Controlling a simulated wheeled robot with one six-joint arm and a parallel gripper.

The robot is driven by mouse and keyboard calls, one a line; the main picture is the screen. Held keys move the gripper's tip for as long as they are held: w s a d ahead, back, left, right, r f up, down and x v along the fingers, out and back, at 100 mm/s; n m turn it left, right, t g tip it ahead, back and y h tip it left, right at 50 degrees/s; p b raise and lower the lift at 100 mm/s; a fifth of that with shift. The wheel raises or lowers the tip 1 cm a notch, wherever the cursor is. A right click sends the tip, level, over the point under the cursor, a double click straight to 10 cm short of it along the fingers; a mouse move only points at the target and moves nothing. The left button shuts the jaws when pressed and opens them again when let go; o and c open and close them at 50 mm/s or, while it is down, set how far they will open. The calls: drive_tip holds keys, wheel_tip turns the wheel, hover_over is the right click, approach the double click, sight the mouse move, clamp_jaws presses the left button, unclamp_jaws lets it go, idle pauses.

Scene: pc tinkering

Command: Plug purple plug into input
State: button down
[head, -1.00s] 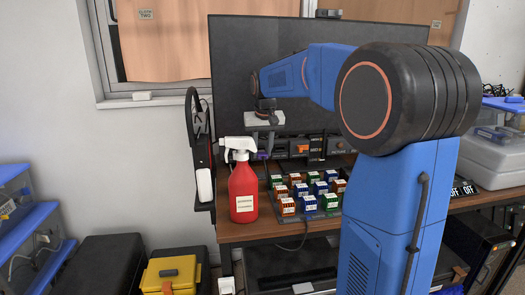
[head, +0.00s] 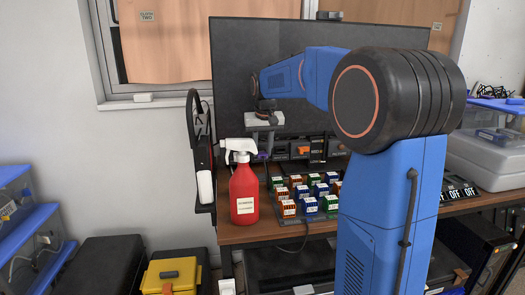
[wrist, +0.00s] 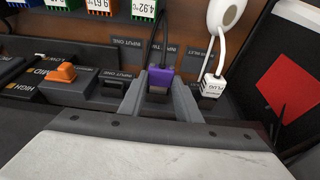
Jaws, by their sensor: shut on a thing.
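The purple plug (wrist: 160,76) sits between the two fingers of my gripper (wrist: 158,90), which is shut on it. A black cable runs from the plug up the wrist view. In the head view the purple plug (head: 262,156) is a small patch below my gripper (head: 264,144), behind the red spray bottle. A dark socket (wrist: 113,89) with an "INPUT ONE" label lies just left of the gripper in the wrist view. The plug's tip is hidden, so I cannot tell whether it touches any socket.
A white plug (wrist: 212,86) on a white cable stands close to the right finger. An orange switch (wrist: 62,73) lies to the left. The red spray bottle (head: 243,190) stands at the table's left edge. Several coloured blocks (head: 308,190) cover the table middle.

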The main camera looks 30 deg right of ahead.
sight(262, 154)
drive_tip(key=shift+w+d, duration=0.2)
drive_tip(key=shift+w, duration=0.4)
drive_tip(key=c, duration=1.2)
unclamp_jaws()
drive_tip(key=shift+v, duration=2.5)
drive_tip(key=v, duration=1.7)
drive_tip(key=shift+r, duration=0.2)
drive_tip(key=shift+s, duration=0.1)
